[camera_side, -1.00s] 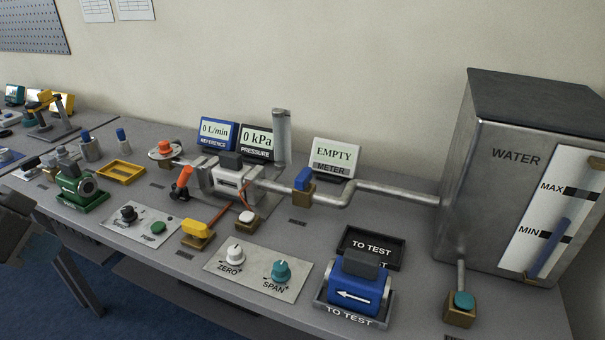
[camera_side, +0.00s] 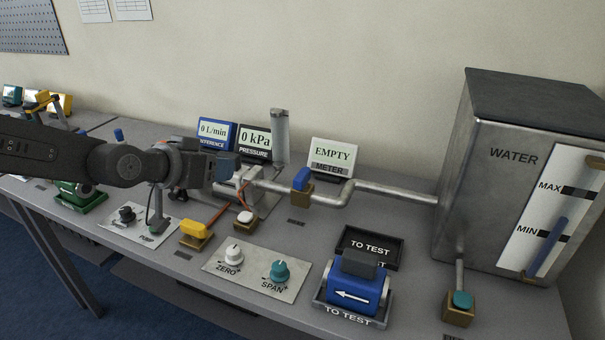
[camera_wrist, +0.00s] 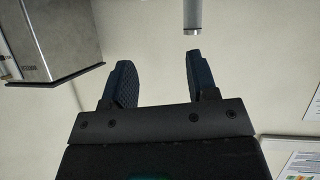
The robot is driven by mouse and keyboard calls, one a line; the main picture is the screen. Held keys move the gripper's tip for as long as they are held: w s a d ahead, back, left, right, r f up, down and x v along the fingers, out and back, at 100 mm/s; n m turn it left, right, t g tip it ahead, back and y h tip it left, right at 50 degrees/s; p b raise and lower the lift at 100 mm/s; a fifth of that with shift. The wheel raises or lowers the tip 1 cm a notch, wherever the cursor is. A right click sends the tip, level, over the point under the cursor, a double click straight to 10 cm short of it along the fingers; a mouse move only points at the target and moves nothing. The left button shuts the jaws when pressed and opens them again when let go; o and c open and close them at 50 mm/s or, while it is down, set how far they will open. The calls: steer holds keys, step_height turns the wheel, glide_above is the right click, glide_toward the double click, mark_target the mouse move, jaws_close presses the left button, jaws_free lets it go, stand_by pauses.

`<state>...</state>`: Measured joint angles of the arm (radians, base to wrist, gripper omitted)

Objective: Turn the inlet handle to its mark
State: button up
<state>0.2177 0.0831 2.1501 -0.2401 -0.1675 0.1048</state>
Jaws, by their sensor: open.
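A blue handle (camera_side: 301,179) sits on a brass valve body on the pipe between the bench's middle and the water tank; I take it as the inlet handle, though no readable label names it. Its mark is too small to make out. My gripper (camera_side: 230,168) is in front of the pipe fixture, left of and apart from the blue handle. In the wrist view my gripper (camera_wrist: 158,75) has its two dark fingers spread with nothing between them. My arm and gripper hide much of the fixture and the orange lever there.
The water tank (camera_side: 510,110) stands at right. Displays, including the EMPTY meter (camera_side: 334,155), stand behind the pipe (camera_side: 390,191). A vertical cylinder (camera_side: 280,137) rises near my gripper. A yellow handle (camera_side: 196,229), knobs (camera_side: 280,270) and a blue meter (camera_side: 357,287) lie in front.

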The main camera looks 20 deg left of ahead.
steer(key=w+d+f+t, duration=0.3)
steer(key=w+d+f, duration=0.2)
steer(key=w+f, duration=0.25)
steer(key=t+y, duration=0.2)
steer(key=t, duration=0.1)
glide_toward(302, 173)
steer(key=shift+n, duration=0.4)
steer(key=w, duration=1)
steer(key=shift+d, duration=0.15)
steer(key=shift+c, duration=0.5)
steer(key=c, duration=0.8)
